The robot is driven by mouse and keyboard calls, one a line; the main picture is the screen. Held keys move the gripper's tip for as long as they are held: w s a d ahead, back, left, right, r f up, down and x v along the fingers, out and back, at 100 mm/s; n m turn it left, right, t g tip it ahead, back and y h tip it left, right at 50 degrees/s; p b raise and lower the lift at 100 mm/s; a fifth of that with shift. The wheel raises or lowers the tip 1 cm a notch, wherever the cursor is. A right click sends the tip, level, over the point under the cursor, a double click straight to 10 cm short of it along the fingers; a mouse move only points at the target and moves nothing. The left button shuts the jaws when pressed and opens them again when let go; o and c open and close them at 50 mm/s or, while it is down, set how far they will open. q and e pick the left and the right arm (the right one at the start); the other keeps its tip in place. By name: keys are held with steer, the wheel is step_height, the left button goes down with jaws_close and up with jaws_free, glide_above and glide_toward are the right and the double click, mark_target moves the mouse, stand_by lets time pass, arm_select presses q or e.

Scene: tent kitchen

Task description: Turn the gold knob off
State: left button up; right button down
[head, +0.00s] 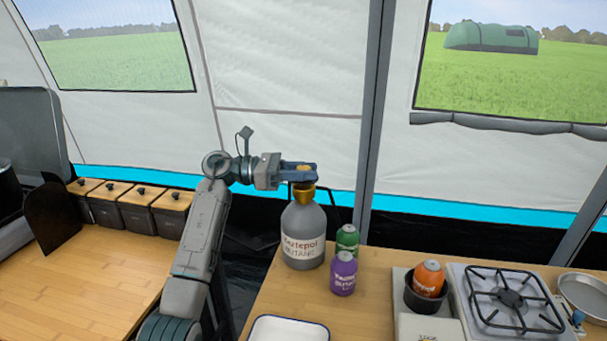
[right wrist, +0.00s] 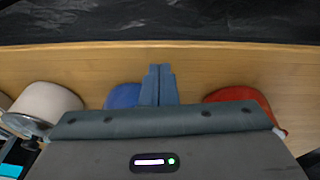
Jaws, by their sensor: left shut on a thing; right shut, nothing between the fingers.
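A grey gas bottle (head: 302,232) labelled butane stands upright at the left end of the right-hand wooden counter. Its gold knob (head: 304,168) shows at the top, partly covered by my left gripper. My left gripper (head: 302,171) reaches in from the left, level with the bottle's top, and is shut on the gold knob. A gold collar (head: 303,192) shows just below the fingers. My right gripper (right wrist: 158,83) shows only in the right wrist view. Its fingers are together with nothing between them, away from the bottle.
A green can (head: 347,240) and a purple can (head: 343,273) stand close to the bottle's right. An orange can (head: 428,279) sits in a dark pot beside the gas stove (head: 508,300). A white tray (head: 288,329) lies in front. Red (right wrist: 238,97) and blue (right wrist: 122,96) things lie near my right gripper.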

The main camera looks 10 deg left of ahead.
steer(key=shift+s, duration=0.2)
arm_select(q)
steer(key=o, duration=1)
steer(key=shift+c, duration=0.2)
arm_select(e)
steer(key=shift+f, duration=0.1)
steer(key=shift+s+f, duration=0.1)
steer(key=shift+s, duration=0.05)
